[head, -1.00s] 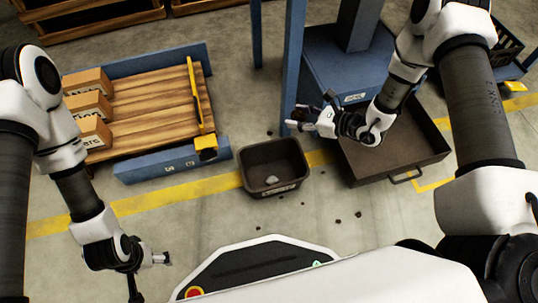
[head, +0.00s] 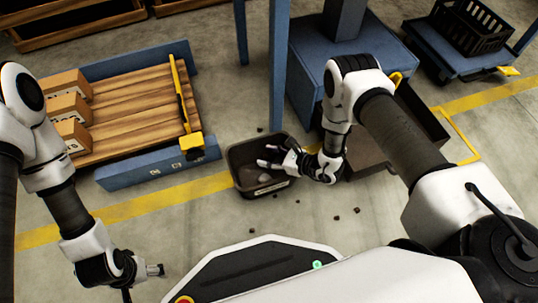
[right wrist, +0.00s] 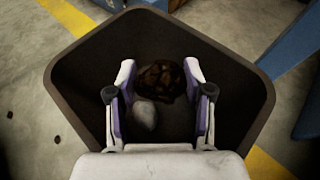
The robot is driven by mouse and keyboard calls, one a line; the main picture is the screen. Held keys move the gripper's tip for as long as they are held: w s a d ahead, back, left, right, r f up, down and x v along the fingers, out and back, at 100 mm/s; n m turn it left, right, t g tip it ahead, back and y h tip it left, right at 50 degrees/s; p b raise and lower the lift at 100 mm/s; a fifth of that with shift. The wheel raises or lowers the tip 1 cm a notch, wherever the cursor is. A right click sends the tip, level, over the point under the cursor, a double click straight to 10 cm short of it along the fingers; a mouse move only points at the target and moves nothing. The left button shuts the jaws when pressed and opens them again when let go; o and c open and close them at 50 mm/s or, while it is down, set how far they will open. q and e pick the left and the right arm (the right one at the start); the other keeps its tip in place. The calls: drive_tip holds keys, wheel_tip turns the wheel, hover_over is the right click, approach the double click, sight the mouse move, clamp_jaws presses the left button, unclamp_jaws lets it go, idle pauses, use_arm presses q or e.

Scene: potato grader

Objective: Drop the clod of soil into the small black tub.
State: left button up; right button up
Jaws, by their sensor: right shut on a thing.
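The small black tub (head: 240,178) stands on the floor near the middle of the head view, and its dark walls (right wrist: 248,100) fill most of the right wrist view. A pale grey stone (right wrist: 145,115) lies on its bottom. My right gripper (head: 269,156) is over the tub's opening. In the right wrist view its fingers are shut on the dark brown, lumpy clod of soil (right wrist: 161,80), which shows between the fingertips above the tub floor. My left gripper (head: 156,270) hangs at the lower left, away from the tub; its jaw opening is unclear.
A pallet (head: 130,115) with several cardboard boxes (head: 68,108) stands at the left. A blue machine (head: 310,75) with an upright post (head: 279,65) stands behind the tub, and a brown bin (head: 425,115) is to the right. Dark crumbs (head: 336,217) lie on the floor.

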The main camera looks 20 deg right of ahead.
drive_tip(key=o, duration=1.2)
drive_tip(key=shift+o, duration=0.2)
drive_tip(key=shift+d+r, duration=0.1)
drive_tip(key=v, duration=1.1)
drive_tip(key=shift+s+d+r, duration=0.2)
drive_tip(key=shift+s+d, duration=0.05)
drive_tip(key=shift+s, duration=0.05)
drive_tip(key=shift+r, duration=0.1)
